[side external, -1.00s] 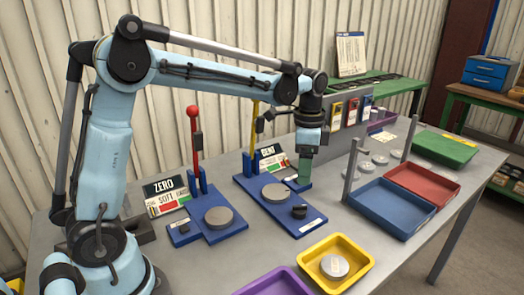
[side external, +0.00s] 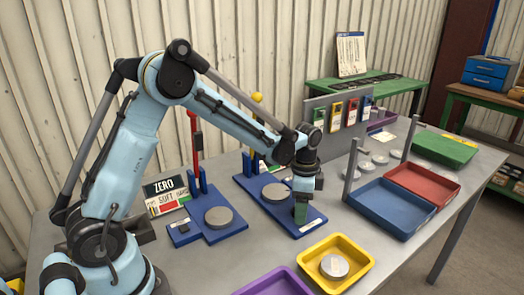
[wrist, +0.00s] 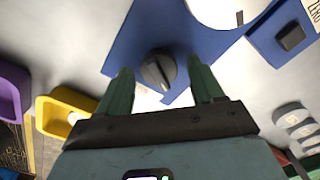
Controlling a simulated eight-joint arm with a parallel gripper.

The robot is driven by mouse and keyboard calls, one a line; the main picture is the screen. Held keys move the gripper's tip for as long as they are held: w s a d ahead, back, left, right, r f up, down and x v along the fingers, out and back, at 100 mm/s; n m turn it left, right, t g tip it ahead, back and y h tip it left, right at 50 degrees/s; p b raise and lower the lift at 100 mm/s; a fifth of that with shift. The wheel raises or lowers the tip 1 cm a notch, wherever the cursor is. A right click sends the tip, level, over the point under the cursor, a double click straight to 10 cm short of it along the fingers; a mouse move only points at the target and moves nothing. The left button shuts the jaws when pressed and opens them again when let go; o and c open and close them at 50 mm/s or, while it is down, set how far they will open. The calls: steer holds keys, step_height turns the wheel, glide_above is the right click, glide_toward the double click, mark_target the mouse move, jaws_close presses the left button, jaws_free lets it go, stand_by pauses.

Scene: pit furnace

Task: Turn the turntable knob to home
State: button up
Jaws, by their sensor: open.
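The turntable knob (wrist: 158,71) is a dark round knob with a ridge across its top, near one end of a blue base plate (wrist: 128,42). In the wrist view it shows between the two green fingers of my gripper (wrist: 163,88), which are apart with nothing held. I cannot tell whether the fingers touch it. In the side view my gripper (side external: 300,212) points down over the front end of the plate and hides the knob. The grey turntable disc (side external: 275,193) sits behind it on the same plate.
A second blue plate with a grey disc (side external: 219,217) and a red lever (side external: 195,150) stands to the left. A yellow tray (side external: 313,257) with a disc lies in front. Blue (side external: 393,208) and red (side external: 424,184) trays and a grey post (side external: 351,172) stand to the right.

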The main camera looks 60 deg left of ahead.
steer(key=shift+c, duration=0.3)
steer(key=c, duration=1)
steer(key=shift+n, duration=0.3)
steer(key=n, duration=0.5)
steer(key=shift+a, duration=0.1)
steer(key=n, duration=0.6)
steer(key=shift+w+a+n, duration=0.1)
steer(key=shift+n, duration=0.2)
steer(key=n, duration=0.6)
steer(key=shift+a, duration=0.1)
steer(key=n, duration=0.5)
steer(key=shift+n, duration=0.3)
